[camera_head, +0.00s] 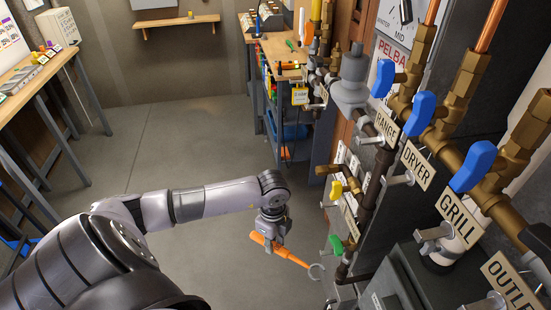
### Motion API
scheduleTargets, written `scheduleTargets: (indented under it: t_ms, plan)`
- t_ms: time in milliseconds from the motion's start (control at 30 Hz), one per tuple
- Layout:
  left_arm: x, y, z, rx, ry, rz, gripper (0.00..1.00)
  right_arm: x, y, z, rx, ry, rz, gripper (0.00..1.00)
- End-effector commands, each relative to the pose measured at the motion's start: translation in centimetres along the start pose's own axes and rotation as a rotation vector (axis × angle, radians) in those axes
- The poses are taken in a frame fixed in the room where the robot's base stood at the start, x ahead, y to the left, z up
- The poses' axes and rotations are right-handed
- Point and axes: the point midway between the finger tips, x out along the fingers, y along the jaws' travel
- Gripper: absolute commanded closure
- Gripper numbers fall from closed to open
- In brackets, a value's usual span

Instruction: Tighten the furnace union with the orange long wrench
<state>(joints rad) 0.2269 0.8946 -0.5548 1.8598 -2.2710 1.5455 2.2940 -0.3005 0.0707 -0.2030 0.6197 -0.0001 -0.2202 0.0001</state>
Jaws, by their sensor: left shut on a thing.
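My left gripper (273,238) is shut on the orange long wrench (290,256), near the middle of its length. The wrench slants down to the right, and its grey ring-shaped head (316,271) points towards the pipes. The head is apart from the pipe and fittings. A vertical dark pipe (372,185) with a yellow handle (338,189) and a green handle (337,244) stands right of the wrench. I cannot tell for sure which fitting is the furnace union. My right gripper is not in view.
Brass valves with blue handles (472,166) and signs GRILL (459,217), DRYER (416,165) and RANGE (385,127) crowd the right. A grey box (405,285) stands at lower right. A workbench (270,50) is at the back. The floor (180,130) is clear.

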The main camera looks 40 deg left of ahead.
Motion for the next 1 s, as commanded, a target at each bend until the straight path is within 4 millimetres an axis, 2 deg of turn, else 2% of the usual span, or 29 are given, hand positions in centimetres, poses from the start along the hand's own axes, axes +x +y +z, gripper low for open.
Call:
scheduleTargets:
  t_ms: [100,300,867,1000]
  plan:
    - [0.2,0.1,0.8,-0.203,0.000,0.000,1.00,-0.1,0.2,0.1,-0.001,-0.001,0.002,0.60]
    - [0.4,0.2,1.5,-0.385,0.000,0.000,1.00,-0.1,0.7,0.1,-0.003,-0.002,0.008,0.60]
    - [0.3,0.4,2.1,-0.416,0.000,0.000,1.00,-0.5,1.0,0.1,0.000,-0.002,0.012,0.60]
    - [0.5,-0.1,0.9,-0.414,0.006,0.000,1.00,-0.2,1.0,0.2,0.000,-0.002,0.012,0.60]
